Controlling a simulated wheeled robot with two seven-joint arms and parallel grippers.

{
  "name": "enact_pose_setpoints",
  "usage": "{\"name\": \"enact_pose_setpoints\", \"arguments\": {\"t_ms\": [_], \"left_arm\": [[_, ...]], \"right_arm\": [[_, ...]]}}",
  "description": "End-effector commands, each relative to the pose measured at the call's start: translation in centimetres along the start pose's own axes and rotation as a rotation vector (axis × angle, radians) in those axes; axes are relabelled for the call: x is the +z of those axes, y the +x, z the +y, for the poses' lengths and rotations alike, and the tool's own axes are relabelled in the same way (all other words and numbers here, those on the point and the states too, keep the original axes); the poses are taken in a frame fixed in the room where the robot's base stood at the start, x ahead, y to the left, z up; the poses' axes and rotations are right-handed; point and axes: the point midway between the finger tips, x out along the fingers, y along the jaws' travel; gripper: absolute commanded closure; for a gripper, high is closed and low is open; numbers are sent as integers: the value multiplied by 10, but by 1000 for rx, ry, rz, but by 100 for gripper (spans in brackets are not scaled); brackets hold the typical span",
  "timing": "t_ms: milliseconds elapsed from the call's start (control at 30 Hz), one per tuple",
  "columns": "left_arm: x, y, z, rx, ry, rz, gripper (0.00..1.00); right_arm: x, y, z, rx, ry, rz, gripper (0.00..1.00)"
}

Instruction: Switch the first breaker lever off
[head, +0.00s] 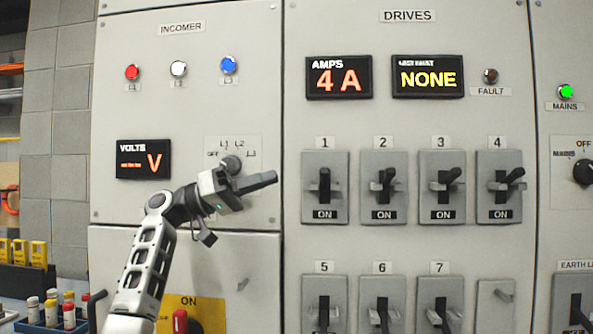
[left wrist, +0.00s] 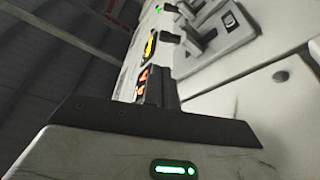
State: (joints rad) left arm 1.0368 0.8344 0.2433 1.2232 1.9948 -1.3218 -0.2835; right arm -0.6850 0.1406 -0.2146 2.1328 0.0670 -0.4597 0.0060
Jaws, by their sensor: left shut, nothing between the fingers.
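The first breaker lever (head: 325,181) is a black handle on a grey plate below the label 1, at the left of the upper breaker row. An "ON" label shows at the foot of its plate. My left gripper (head: 274,178) is shut and empty. In the head view its fingertips point right, just left of breaker 1's plate and apart from its lever. In the left wrist view the dark gripper (left wrist: 155,122) fills the lower part, with grey levers (left wrist: 188,35) beyond it, too oblique to number. My right gripper is not in view.
Breaker 2 (head: 383,181) stands close to the right of breaker 1, with more levers beside and below. The selector knob (head: 231,165) is partly behind my left gripper. A red handle (head: 180,321) and a rack of small bottles (head: 65,316) are at lower left. The AMPS display reads 4 A.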

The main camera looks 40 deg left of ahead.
Motion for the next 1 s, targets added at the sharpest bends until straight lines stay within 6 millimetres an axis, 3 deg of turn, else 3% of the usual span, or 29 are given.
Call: {"name": "enact_pose_setpoints", "arguments": {"t_ms": [500,700,1000], "left_arm": [[-2,84,1,1,-1,-1,100],[0,96,0,-1,1,0,100],[0,96,0,-1,1,0,100]], "right_arm": [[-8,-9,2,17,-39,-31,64],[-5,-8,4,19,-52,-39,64],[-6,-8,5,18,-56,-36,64]]}}
